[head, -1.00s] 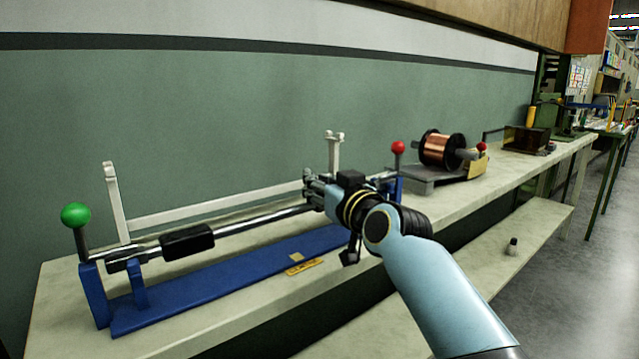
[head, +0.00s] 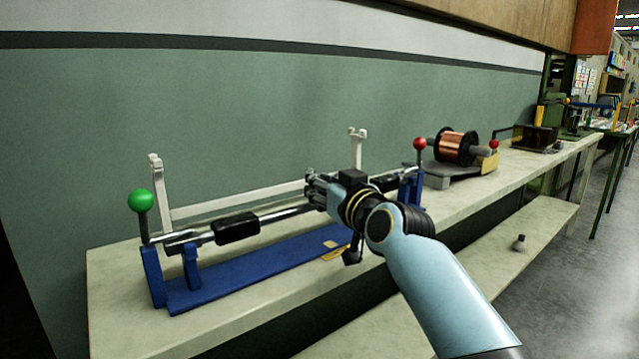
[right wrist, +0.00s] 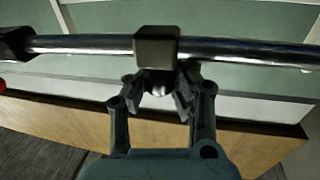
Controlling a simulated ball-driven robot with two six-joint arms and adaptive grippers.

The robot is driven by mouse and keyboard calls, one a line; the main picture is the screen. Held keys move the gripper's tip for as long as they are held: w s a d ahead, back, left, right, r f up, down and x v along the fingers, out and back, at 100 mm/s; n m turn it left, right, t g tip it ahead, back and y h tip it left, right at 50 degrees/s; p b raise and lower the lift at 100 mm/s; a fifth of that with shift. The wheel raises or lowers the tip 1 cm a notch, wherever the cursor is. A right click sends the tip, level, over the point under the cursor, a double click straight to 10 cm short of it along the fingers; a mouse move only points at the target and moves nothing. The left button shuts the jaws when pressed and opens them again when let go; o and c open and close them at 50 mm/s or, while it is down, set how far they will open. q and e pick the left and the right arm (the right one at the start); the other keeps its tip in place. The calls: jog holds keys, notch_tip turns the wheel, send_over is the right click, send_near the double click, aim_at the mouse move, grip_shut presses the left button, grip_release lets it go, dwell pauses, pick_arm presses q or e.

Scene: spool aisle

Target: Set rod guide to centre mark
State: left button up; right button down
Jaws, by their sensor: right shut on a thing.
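The rod guide shows in the right wrist view as a dark block (right wrist: 157,47) around a shiny rod (right wrist: 240,50). My right gripper (right wrist: 158,95) is shut on the part of the guide that points towards it. In the head view my right gripper (head: 318,188) is at the rod (head: 285,213) and mostly hides the guide. A yellow marker (head: 335,253) and a small pale square lie at the front edge of the blue base (head: 245,275), near below the gripper; I take them for the centre mark. My left gripper is not in view.
A black block (head: 236,228) sits on the rod further left. Green (head: 140,200) and red (head: 420,144) ball knobs stand at the rod's ends. White brackets (head: 160,190) rise behind. A copper spool (head: 457,147) stands at right. The bench front (head: 250,325) is bare.

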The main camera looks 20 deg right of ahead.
jog(key=c, duration=1.5)
grip_release()
jog(key=shift+s+d+f, duration=0.1)
jog(key=shift+s+f, duration=0.05)
jog(key=shift+f, duration=0.05)
jog(key=shift+o, duration=1.2)
jog(key=shift+s+r, duration=0.1)
jog(key=shift+o, duration=1)
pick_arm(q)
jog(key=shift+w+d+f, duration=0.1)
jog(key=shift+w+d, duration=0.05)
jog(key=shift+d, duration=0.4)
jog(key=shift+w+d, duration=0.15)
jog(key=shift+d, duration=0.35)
pick_arm(e)
jog(key=s+d, duration=0.1)
jog(key=s, duration=1)
jog(key=shift+s+d, duration=0.35)
